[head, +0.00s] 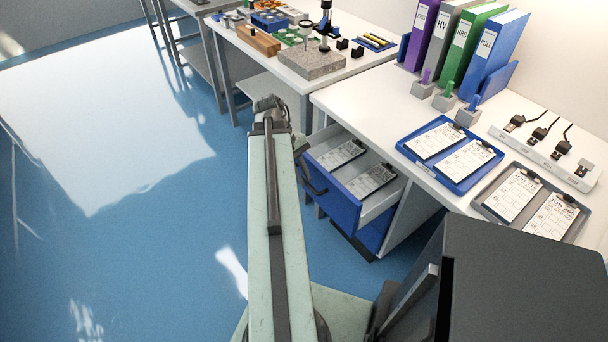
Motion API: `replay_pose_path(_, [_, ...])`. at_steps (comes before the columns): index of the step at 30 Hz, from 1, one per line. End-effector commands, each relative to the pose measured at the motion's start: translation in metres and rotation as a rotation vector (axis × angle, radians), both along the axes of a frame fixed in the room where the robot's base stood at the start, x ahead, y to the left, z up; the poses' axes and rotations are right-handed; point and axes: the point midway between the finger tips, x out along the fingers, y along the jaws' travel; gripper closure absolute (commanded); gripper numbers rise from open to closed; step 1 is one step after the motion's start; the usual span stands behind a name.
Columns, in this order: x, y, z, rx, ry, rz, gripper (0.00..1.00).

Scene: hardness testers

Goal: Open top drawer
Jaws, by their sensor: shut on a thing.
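The top drawer (338,203) has a blue front and white inner walls. It stands pulled out from under the white desk, and two white cards on dark boards lie inside. My gripper (311,180) is at the dark handle on the drawer's blue front, at the left of the opening, and is shut on it. My own arm hides part of the gripper and the drawer's left side, so the exact grip is hard to see.
A lower blue drawer (376,229) is below. The white desk (345,97) holds a blue tray (432,168), a grey tray (485,205), several binders (452,50) and a power strip (548,160). A grey block (312,64) with a stand is on the farther table. Blue floor (150,240) at left is clear.

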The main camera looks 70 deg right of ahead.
Motion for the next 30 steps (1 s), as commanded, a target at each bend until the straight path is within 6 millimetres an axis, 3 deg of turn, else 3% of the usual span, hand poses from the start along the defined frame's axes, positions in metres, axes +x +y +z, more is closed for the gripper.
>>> replay_pose_path(10, [-0.003,-0.006,-0.002,-0.004,-0.011,-0.010,1.00])
replay_pose_path(11, [-0.003,-0.006,-0.002,-0.004,-0.011,-0.010,0.82])
replay_pose_path(12, [-0.003,-0.006,-0.002,-0.004,-0.010,-0.011,0.71])
replay_pose_path(13, [-0.004,-0.006,-0.002,-0.003,-0.010,-0.013,0.66])
replay_pose_path(23, [-0.007,-0.006,0.001,-0.001,-0.004,-0.017,0.66])
replay_pose_path(30, [0.003,-0.008,0.030,-0.001,-0.004,-0.017,0.66])
